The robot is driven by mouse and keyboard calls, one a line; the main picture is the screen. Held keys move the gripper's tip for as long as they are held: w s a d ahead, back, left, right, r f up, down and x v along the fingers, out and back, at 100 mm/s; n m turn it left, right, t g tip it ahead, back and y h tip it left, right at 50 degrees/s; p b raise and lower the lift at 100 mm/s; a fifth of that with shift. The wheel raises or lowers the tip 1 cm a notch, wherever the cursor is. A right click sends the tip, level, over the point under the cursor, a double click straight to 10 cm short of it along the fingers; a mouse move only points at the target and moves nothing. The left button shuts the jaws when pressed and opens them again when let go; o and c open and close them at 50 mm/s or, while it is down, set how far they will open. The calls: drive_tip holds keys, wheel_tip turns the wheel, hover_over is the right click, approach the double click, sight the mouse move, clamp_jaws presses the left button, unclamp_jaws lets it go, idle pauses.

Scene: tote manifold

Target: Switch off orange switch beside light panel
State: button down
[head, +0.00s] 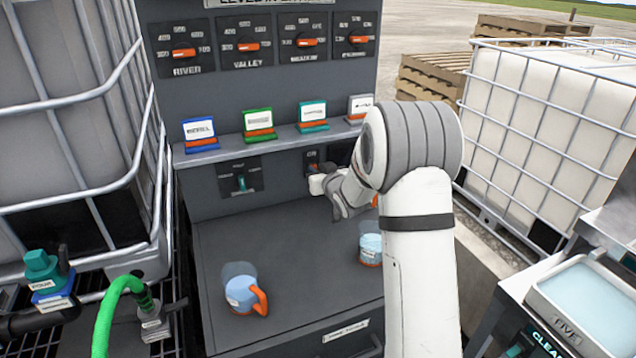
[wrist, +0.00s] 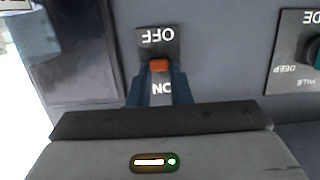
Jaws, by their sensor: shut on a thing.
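The orange switch (wrist: 159,66) sits on a dark plate (wrist: 158,46) with its OFF and ON labels upside down in the wrist view. My gripper (wrist: 159,78) has its two dark blue fingers close on either side of the switch, shut on it. In the head view my gripper (head: 318,182) is at the small ON plate (head: 311,155) on the grey console front, and the fingers hide most of the switch. A dark glossy panel (wrist: 82,50) lies beside the switch plate; I cannot tell whether it is lit.
Another plate with a teal lever (head: 242,183) is left of the switch. Several coloured cards line the ledge (head: 280,133) above, below several orange dials (head: 247,46). Two jugs (head: 242,288) (head: 370,246) stand on the console's lower top. Caged tanks (head: 560,110) flank the console.

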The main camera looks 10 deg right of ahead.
drive_tip(key=f+b, duration=0.1)
drive_tip(key=b, duration=0.2)
drive_tip(key=shift+t, duration=0.4)
drive_tip(key=shift+r+b, duration=0.2)
drive_tip(key=shift+b, duration=0.65)
drive_tip(key=c, duration=1.3)
unclamp_jaws()
drive_tip(key=v, duration=0.8)
drive_tip(key=shift+d+f+b, duration=0.1)
drive_tip(key=shift+f+b, duration=0.1)
drive_tip(key=shift+b, duration=0.15)
drive_tip(key=shift+r, duration=0.1)
